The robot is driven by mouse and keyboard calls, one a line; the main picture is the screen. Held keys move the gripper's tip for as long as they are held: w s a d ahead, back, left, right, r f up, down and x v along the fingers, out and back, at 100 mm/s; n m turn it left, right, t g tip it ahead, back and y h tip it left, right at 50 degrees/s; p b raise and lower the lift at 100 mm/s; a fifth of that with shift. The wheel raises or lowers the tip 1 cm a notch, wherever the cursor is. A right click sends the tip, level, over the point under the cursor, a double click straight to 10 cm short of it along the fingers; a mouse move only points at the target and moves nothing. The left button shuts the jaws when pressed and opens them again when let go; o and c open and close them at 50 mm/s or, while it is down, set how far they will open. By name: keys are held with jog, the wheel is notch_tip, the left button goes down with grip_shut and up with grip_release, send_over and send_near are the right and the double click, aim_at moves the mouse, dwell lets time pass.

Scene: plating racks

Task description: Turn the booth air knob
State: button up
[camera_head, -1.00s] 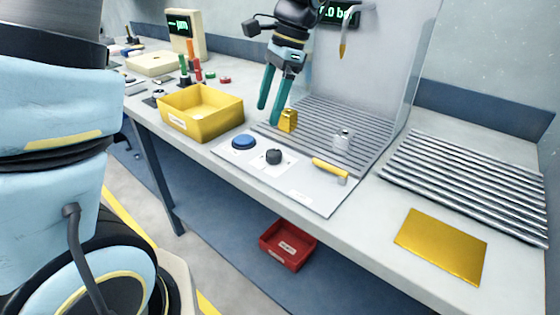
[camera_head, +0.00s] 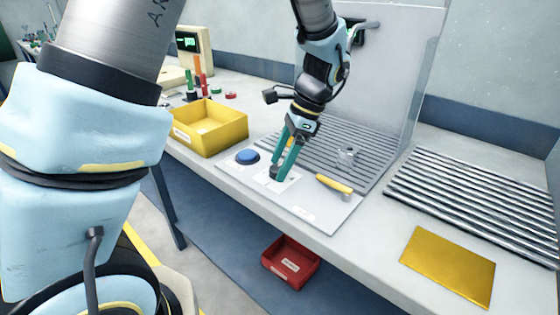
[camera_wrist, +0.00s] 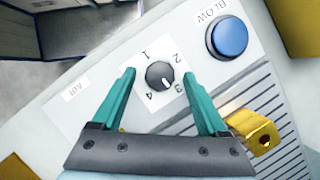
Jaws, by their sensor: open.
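The air knob (camera_wrist: 160,74) is a dark round dial with a white pointer line, on a white plate marked 1 to 4, beside an "AIR" label. In the wrist view its pointer is nearest the 3 and 4 side. My gripper (camera_wrist: 160,80) is open, its two teal fingers on either side of the knob with gaps to it. In the head view my gripper (camera_head: 279,172) is down at the panel (camera_head: 318,212), and its fingers largely hide the knob. I cannot tell the fingertips' exact height over the panel.
A blue button (camera_head: 247,157) marked "BLOW" (camera_wrist: 230,37) sits beside the knob. A yellow-handled tool (camera_head: 334,184) lies on the other side. A brass block (camera_wrist: 256,132) is close to one finger in the wrist view. A yellow bin (camera_head: 209,128) stands left, a clear upright panel (camera_head: 420,75) right.

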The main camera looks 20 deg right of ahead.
jog(key=shift+a+f, duration=0.1)
jog(key=shift+f, duration=0.2)
grip_shut()
dwell(0.5)
